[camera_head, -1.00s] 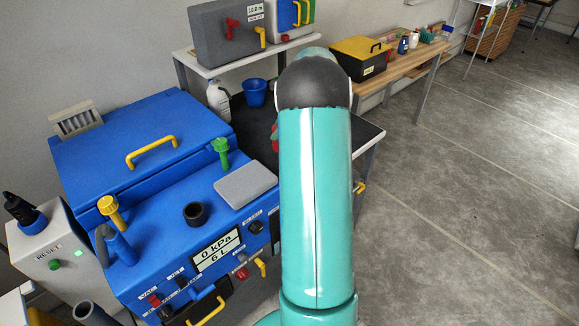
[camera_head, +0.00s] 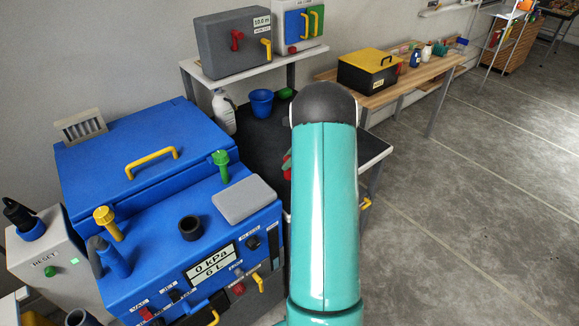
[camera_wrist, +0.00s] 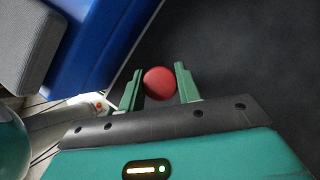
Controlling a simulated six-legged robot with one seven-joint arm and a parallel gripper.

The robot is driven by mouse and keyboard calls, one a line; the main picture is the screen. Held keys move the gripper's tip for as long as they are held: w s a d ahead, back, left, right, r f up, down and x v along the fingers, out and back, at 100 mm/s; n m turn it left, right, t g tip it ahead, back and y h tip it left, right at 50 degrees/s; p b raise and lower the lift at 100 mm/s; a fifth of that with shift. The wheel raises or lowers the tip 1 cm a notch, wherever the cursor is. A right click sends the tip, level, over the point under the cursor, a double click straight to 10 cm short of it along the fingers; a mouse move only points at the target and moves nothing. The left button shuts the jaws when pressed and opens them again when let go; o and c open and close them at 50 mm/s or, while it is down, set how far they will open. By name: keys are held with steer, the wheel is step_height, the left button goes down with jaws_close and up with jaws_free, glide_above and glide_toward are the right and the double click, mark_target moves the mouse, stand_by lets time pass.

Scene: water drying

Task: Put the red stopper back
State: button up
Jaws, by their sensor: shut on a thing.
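The red stopper (camera_wrist: 160,83) shows as a round red top in the wrist view. My gripper (camera_wrist: 160,86) has its two green fingers on either side of it and is shut on it, over a dark surface. In the head view my arm hides most of the gripper; only a bit of red and green shows at the arm's left edge. The blue machine (camera_head: 125,195) stands at left, with a black ring-shaped port (camera_head: 190,228) on top. A yellow knob (camera_head: 108,222) and a green knob (camera_head: 221,166) stand up from it. Which opening fits the stopper is unclear.
A grey pad (camera_head: 245,200) lies on the blue machine. A dark table (camera_head: 255,140) behind holds a white jug (camera_head: 223,112) and a blue bucket (camera_head: 261,103). A grey reset box (camera_head: 45,262) stands at left. The floor at right is clear.

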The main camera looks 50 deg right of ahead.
steer(key=shift+f, duration=1.5)
steer(key=o, duration=1.1)
steer(key=shift+c, duration=0.2)
steer(key=v, duration=1.2)
steer(key=w+a+r+n+g, duration=0.1)
steer(key=a+r+n, duration=0.2)
steer(key=a+r, duration=0.3)
steer(key=w+a+r+n, duration=0.2)
steer(key=a+r+n, duration=0.2)
steer(key=a, duration=0.5)
steer(key=s+a+r+n+h, duration=0.1)
steer(key=a+r+n, duration=0.2)
steer(key=a, duration=0.3)
steer(key=s+a+r+n+h, duration=0.1)
steer(key=s+a+r+n, duration=0.15)
steer(key=a, duration=0.35)
steer(key=s+a+r+n+t+h, duration=0.1)
steer(key=s+a+n+h, duration=0.1)
steer(key=s+a+n, duration=1.3)
steer(key=shift+s+a+n, duration=0.2)
steer(key=shift+a+n, duration=0.15)
steer(key=shift+a, duration=1.7)
